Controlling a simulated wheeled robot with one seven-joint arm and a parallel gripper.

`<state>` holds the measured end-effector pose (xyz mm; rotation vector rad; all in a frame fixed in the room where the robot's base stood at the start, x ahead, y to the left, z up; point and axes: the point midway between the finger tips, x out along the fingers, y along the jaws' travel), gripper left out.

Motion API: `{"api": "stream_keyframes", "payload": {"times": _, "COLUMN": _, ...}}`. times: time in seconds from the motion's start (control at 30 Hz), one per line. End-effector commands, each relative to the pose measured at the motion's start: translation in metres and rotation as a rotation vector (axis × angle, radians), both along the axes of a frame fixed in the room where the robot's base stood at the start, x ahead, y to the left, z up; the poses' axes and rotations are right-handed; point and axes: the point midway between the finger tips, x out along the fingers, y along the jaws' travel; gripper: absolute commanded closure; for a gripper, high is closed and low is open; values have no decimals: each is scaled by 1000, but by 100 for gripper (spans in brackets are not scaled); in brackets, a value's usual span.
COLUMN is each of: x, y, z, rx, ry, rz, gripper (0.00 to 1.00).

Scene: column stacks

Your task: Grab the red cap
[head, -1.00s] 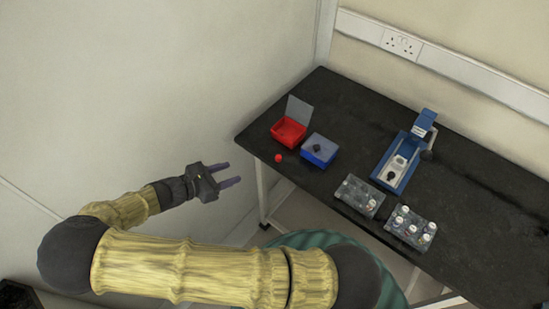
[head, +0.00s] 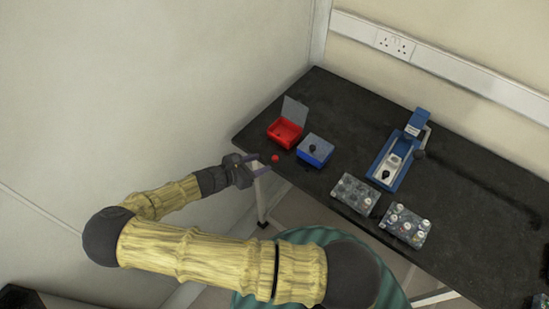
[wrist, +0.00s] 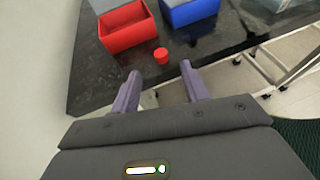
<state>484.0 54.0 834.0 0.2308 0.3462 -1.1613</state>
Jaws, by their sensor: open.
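The red cap (head: 275,158) is a small red piece on the black bench top near its left edge, in front of the red box. It also shows in the wrist view (wrist: 161,55), ahead of the fingertips and roughly in line with the gap between them. My gripper (head: 263,163) is open and empty at the bench's left edge, close to the cap in the head view. Its two purple-grey fingers show in the wrist view (wrist: 158,80), apart from the cap.
An open red box (head: 285,132) and a blue box (head: 315,150) stand just behind the cap. Two clear racks (head: 355,193) (head: 404,226) with vials and a blue device (head: 399,155) are to the right. A wall (head: 150,80) is at left.

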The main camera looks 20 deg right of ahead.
Motion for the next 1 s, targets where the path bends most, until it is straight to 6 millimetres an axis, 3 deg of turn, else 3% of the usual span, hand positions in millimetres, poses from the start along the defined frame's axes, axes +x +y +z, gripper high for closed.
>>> {"api": "stream_keyframes", "payload": {"times": 0.23, "x": 1, "y": -5, "z": 0, "rx": -2, "ry": 0, "rz": -3, "gripper": 55}}
{"api": "stream_keyframes", "payload": {"times": 0.6, "x": 16, "y": -45, "z": -15, "rx": -1, "ry": -1, "rz": -2, "gripper": 55}}
{"api": "stream_keyframes", "payload": {"times": 1.0, "x": 16, "y": -46, "z": -17, "rx": 0, "ry": 0, "rz": -1, "gripper": 55}}
